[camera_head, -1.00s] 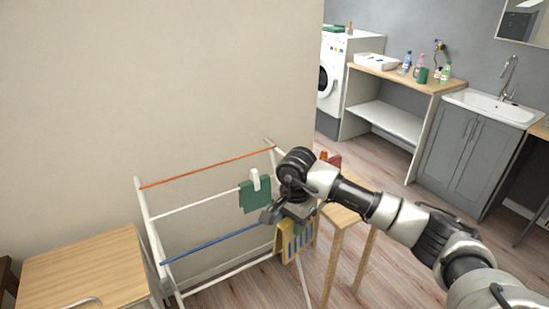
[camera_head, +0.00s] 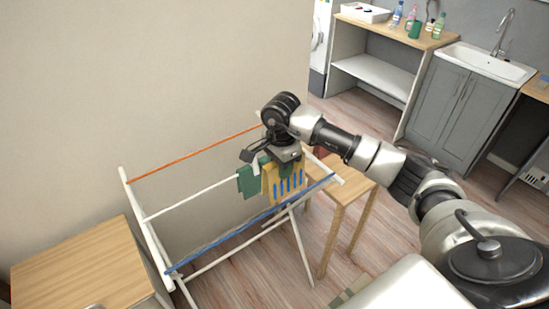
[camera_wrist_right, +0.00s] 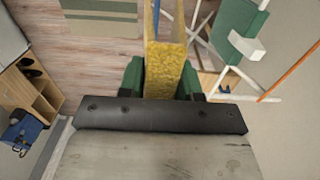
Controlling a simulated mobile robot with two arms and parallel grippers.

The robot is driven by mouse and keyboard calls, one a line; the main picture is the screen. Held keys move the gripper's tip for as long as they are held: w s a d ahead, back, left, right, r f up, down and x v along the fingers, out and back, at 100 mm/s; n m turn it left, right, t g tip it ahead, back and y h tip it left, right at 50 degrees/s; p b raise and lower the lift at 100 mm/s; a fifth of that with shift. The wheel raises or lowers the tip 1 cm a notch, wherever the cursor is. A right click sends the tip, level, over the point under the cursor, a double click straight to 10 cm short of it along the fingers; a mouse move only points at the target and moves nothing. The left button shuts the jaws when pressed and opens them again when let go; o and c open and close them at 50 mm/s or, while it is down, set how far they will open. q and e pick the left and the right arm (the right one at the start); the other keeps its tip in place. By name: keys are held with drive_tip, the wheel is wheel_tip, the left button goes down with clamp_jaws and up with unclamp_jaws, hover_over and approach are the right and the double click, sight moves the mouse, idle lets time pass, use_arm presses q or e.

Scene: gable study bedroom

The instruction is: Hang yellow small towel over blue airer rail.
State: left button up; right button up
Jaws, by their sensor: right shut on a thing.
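The yellow small towel (camera_head: 270,186) with blue stripes hangs from my right gripper (camera_head: 284,160), which is shut on its upper edge. In the right wrist view the towel (camera_wrist_right: 166,60) hangs between the two green fingertips of the gripper (camera_wrist_right: 160,82). The blue airer rail (camera_head: 225,237) is the front, lowest coloured bar of the white airer. In the head view the towel's lower edge appears close to this rail; whether they touch is unclear. My left gripper is not in view.
A green cloth (camera_head: 247,182) with a white clip hangs on the white middle rail, just left of the towel. An orange rail (camera_head: 190,156) runs behind. A wooden stool (camera_head: 345,188) stands right of the airer, a wooden-topped cabinet (camera_head: 80,262) left. A striped mat (camera_wrist_right: 100,18) lies on the floor.

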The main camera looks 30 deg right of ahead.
sight(281, 205)
drive_tip(key=f+b, duration=0.1)
drive_tip(key=s+f, duration=0.1)
drive_tip(key=f, duration=0.1)
drive_tip(key=shift+b, duration=0.35)
drive_tip(key=f, duration=0.1)
drive_tip(key=f+b, duration=0.1)
drive_tip(key=shift+w+f, duration=0.2)
drive_tip(key=shift+f, duration=0.1)
drive_tip(key=shift+s+f+b, duration=0.1)
drive_tip(key=shift+f+b, duration=0.45)
drive_tip(key=shift+f, duration=0.3)
wheel_tip(281, 205, down, 5)
drive_tip(key=b, duration=0.3)
use_arm(q)
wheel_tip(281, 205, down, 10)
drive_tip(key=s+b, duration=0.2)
drive_tip(key=b, duration=0.1)
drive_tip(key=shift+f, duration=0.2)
use_arm(e)
drive_tip(key=shift+f, duration=1.75)
